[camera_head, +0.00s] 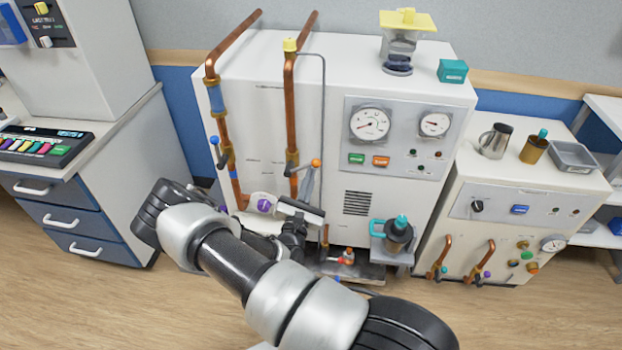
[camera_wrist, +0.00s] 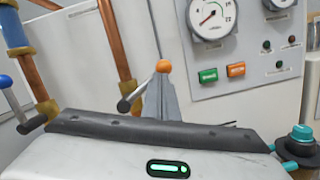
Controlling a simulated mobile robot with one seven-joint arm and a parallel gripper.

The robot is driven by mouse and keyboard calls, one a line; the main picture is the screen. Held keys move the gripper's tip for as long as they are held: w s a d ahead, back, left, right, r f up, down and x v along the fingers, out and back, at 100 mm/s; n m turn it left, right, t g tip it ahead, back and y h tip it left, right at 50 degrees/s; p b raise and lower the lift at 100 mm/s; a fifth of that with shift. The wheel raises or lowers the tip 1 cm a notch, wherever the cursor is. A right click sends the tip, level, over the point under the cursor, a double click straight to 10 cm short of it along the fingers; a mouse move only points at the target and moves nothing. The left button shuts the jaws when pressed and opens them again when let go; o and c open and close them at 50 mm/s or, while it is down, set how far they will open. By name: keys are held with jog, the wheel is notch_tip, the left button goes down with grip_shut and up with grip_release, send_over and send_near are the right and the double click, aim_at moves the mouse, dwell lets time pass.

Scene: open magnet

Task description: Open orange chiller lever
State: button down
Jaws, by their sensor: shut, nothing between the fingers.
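The orange-knobbed lever (camera_head: 316,163) sits on the second copper pipe, at the front of the white chiller cabinet (camera_head: 262,110). In the wrist view its orange ball (camera_wrist: 163,66) is at the upper end of a dark arm slanting up right from a dark round end beside the pipe. My gripper (camera_head: 310,170) points up at it from below. In the wrist view its grey fingers (camera_wrist: 162,82) are shut together and empty, with the tips just under the orange ball. They overlap the lever in the picture; I cannot tell whether they touch it.
A blue-knobbed lever (camera_head: 214,140) is on the left copper pipe (camera_head: 222,125). A thin grey tube (camera_head: 323,100) runs down beside the lever. Gauges (camera_head: 370,124) are right. A teal-topped canister (camera_head: 398,234) stands low right of my gripper. My arm covers the cabinet's lower left.

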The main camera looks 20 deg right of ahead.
aim_at(303, 168)
jog(key=r+n+p, duration=0.1)
jog(key=n, duration=0.1)
jog(key=a+r+n+p, duration=0.1)
jog(key=n, duration=0.1)
jog(key=w+r+n+t+y+p, duration=0.1)
jog(key=shift+a+r+n, duration=0.15)
jog(key=shift+a+n, duration=0.1)
jog(key=shift+n, duration=0.15)
jog(key=n, duration=0.1)
jog(key=w+a+n+y+p, duration=0.1)
jog(key=n, duration=0.1)
jog(key=r+n+p, duration=0.1)
jog(key=shift+w+a+r+n, duration=0.1)
jog(key=shift+w+a+n, duration=0.1)
jog(key=shift+a+n, duration=0.2)
